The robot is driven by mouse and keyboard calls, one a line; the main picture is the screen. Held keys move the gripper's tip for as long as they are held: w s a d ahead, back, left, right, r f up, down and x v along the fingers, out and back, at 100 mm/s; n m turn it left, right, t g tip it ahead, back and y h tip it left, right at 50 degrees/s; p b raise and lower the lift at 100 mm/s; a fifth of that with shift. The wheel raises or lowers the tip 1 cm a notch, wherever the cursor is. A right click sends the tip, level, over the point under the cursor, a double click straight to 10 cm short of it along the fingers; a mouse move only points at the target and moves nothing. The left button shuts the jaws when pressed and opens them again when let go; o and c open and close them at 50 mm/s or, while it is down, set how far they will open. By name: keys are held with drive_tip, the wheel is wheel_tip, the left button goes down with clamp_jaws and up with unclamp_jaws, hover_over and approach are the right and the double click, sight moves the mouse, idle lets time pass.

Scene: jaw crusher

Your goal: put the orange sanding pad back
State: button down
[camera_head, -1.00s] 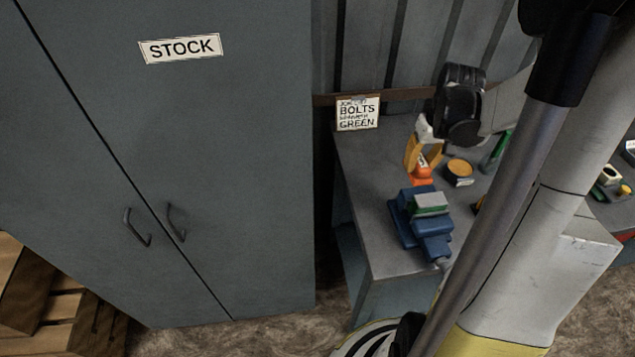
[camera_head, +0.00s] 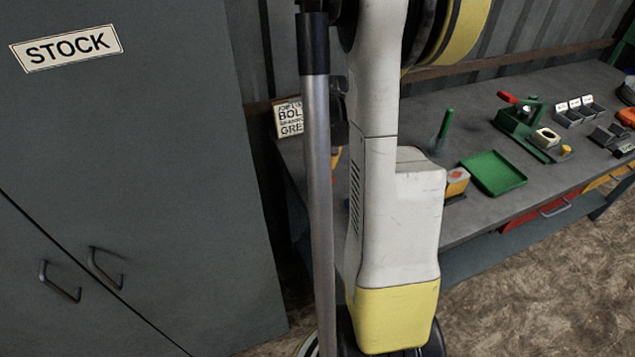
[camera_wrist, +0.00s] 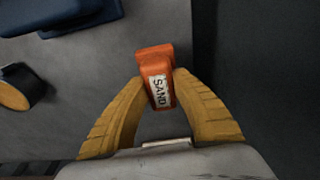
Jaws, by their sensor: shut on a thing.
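The orange sanding pad (camera_wrist: 153,58) is a small block with a white label reading SAND. In the wrist view, my gripper (camera_wrist: 158,86) has its two yellow fingers closed on the pad's sides. The pad shows over the grey bench top, near its dark right edge; I cannot tell whether it touches the bench. In the head view, my own arm and column hide nearly all of the gripper and the pad.
The wrist view shows a blue vise (camera_wrist: 62,14) and a tan-topped dark tin (camera_wrist: 14,95). On the bench (camera_head: 412,112) in the head view are a green tray (camera_head: 493,172), a green press (camera_head: 532,128) and small grey bins (camera_head: 579,111). A STOCK cabinet (camera_head: 120,180) stands left.

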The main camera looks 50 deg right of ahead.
sight(318, 178)
drive_tip(key=shift+w+a+f, duration=0.15)
drive_tip(key=shift+w+f, duration=0.1)
drive_tip(key=shift+w, duration=0.05)
drive_tip(key=shift+f, duration=0.2)
drive_tip(key=shift+f+b, duration=1)
drive_tip(key=shift+f, duration=0.75)
drive_tip(key=shift+f, duration=0.15)
drive_tip(key=c, duration=1.2)
unclamp_jaws()
drive_tip(key=shift+o, duration=0.2)
drive_tip(key=r+p, duration=0.1)
drive_tip(key=r, duration=0.3)
drive_tip(key=s+r+p, duration=0.1)
drive_tip(key=r+p, duration=0.1)
drive_tip(key=r, duration=0.2)
drive_tip(key=a+r+p, duration=0.1)
drive_tip(key=r, duration=0.3)
drive_tip(key=shift+s+r, duration=0.15)
drive_tip(key=shift+s, duration=0.1)
